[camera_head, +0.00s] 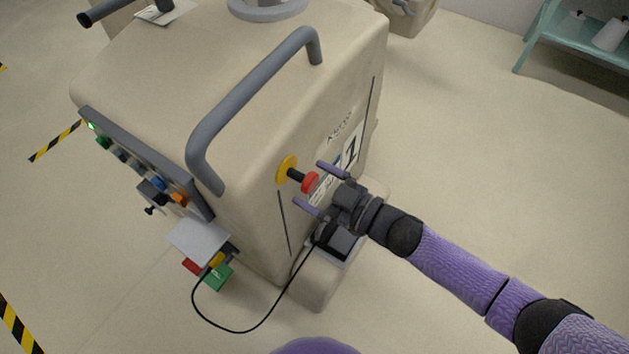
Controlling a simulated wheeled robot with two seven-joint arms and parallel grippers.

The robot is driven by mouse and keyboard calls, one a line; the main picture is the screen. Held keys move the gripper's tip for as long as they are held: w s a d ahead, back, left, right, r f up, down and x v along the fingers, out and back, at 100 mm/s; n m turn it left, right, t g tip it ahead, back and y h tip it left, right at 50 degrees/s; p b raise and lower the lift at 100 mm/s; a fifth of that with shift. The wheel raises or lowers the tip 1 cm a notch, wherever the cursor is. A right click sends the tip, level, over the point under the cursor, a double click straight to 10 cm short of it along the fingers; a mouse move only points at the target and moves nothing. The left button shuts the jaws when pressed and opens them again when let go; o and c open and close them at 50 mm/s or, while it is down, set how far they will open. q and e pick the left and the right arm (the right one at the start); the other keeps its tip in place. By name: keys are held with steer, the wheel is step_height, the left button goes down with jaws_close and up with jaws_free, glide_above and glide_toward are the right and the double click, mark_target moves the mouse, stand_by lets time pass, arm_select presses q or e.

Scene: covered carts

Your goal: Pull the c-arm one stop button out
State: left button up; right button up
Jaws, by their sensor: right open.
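The c-arm one cart (255,160) is a beige covered body with a large "1" on its right side. Its stop button (309,181) has a red head on a dark stem, set on a yellow round base (287,169) on that side face. My right gripper (312,186) is open, its two purple fingers on either side of the red head, one above and one below. I cannot tell whether the fingers touch it. My left gripper is not in view.
A grey handle (245,95) arches over the cart. A control panel (145,160) with knobs is on its left side. A black cable (240,330) loops near the floor. A teal shelf (570,45) stands at the upper right. The floor at right is clear.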

steer(key=p+v, duration=0.2)
steer(key=v, duration=0.7)
steer(key=shift+s+d, duration=0.15)
steer(key=shift+d, duration=0.05)
